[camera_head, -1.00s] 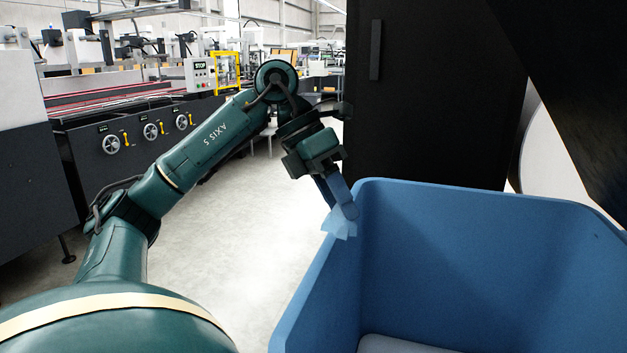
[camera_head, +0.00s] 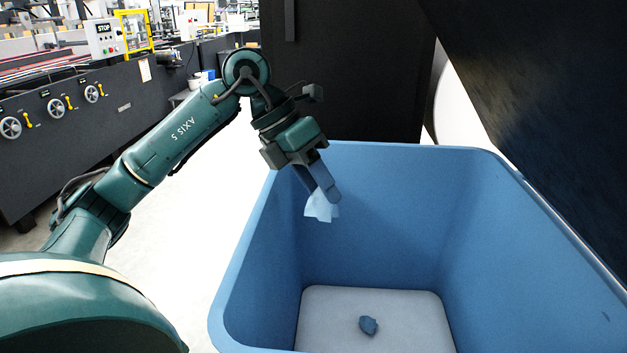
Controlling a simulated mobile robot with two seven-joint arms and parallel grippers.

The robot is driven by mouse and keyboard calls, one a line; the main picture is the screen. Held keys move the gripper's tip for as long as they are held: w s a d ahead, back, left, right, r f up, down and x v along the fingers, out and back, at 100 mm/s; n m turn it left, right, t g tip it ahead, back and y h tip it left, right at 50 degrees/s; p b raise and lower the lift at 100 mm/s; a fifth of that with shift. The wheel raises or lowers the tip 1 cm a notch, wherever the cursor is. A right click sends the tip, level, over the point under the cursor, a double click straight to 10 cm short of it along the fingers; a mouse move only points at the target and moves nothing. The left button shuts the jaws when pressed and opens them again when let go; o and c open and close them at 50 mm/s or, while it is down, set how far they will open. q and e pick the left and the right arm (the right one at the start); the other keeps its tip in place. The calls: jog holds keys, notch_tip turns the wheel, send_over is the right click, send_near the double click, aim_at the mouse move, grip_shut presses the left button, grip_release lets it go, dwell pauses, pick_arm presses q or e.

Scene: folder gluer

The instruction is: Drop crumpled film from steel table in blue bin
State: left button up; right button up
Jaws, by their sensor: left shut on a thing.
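My left gripper (camera_head: 326,190) is shut on the crumpled film (camera_head: 321,208), a small pale, light-blue piece that hangs below the fingertips. The blue bin (camera_head: 375,165) is large and open-topped and fills the lower right of the head view. The gripper and the film show against the inside of the bin's far wall, near its far left corner, well above the floor of the bin. My right gripper is not in view, and the steel table cannot be made out.
A small dark blue lump (camera_head: 368,325) lies on the bin's grey bottom. A black cabinet (camera_head: 345,70) stands behind the bin, and a dark slanted panel (camera_head: 530,90) is at the right. A machine with handwheels (camera_head: 55,108) stands at the left, with pale open floor between.

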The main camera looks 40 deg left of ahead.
pick_arm(q)
jog(key=o, duration=1)
jog(key=p+v, duration=0.2)
jog(key=v, duration=1.1)
